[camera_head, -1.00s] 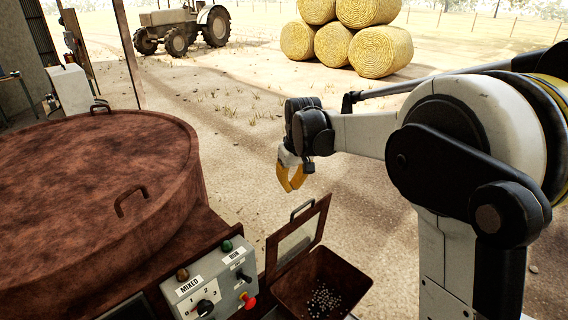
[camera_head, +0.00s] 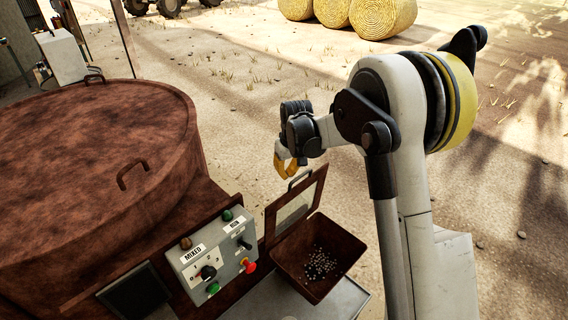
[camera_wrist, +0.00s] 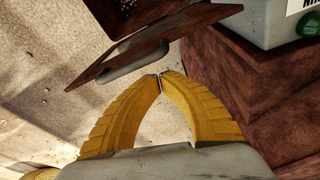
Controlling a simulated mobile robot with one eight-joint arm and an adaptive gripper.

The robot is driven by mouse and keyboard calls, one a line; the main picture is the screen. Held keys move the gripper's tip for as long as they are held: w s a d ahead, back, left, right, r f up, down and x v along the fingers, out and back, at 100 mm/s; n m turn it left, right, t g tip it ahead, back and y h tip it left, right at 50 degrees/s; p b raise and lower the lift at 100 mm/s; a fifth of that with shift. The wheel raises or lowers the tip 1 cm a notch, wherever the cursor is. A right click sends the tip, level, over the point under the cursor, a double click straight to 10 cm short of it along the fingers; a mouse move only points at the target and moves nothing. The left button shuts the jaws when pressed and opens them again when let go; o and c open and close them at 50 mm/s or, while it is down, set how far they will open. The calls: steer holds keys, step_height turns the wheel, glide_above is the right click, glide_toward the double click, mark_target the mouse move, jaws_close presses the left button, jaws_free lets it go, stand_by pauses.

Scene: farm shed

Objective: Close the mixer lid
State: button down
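The small rusty feed box (camera_head: 340,284) on the mixer's side holds pellets. My gripper (camera_head: 284,174) hangs just left of and above that handle. In the wrist view the yellow fingertips (camera_wrist: 160,76) meet with nothing visible between them. The lid (camera_wrist: 150,42) and its handle (camera_wrist: 135,60) lie just beyond the fingertips there. I see no clear contact.
The large rusty mixer drum (camera_head: 80,165) with handles on its round top fills the left. A control box (camera_head: 212,262) with knobs and buttons sits left of the feed box. Open dirt ground lies behind, with straw bales (camera_head: 380,14) far off.

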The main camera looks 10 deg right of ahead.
steer(key=shift+s+d+r, duration=0.1)
steer(key=shift+s+d, duration=0.15)
steer(key=shift+s, duration=0.4)
steer(key=shift+s, duration=0.15)
